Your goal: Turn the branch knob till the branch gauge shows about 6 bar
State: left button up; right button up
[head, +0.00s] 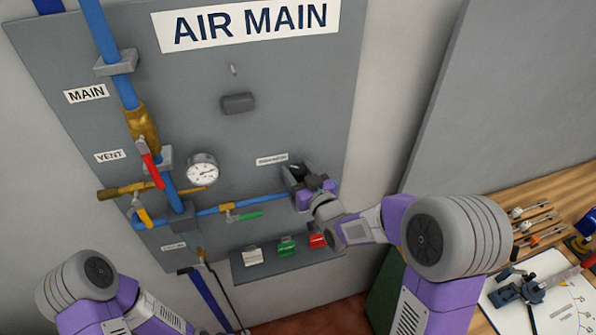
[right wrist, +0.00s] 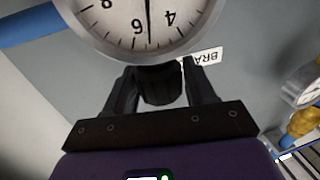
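The branch gauge (right wrist: 125,22) shows upside down at the top of the right wrist view, partly cut off. In the head view my right gripper (head: 298,175) is at the branch fitting on the panel and hides the gauge and knob. Only my left arm shows, at the lower left; its gripper is out of view.
The grey panel (head: 300,90) carries blue pipe, a red-handled valve (head: 150,165), a yellow handle (head: 144,217), a green handle (head: 248,215) and another gauge (head: 202,170). A tray with tags (head: 270,268) is below. A wooden bench (head: 560,185) stands right.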

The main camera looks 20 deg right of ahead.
jog(key=c, duration=0.6)
jog(key=shift+a+m+h+b, duration=0.1)
jog(key=shift+m+h+b, duration=0.5)
jog(key=shift+h+b, duration=0.3)
jog(key=shift+m+h+b, duration=0.55)
jog(key=shift+m+h, duration=0.35)
jog(key=shift+h, duration=0.5)
jog(key=o, duration=0.9)
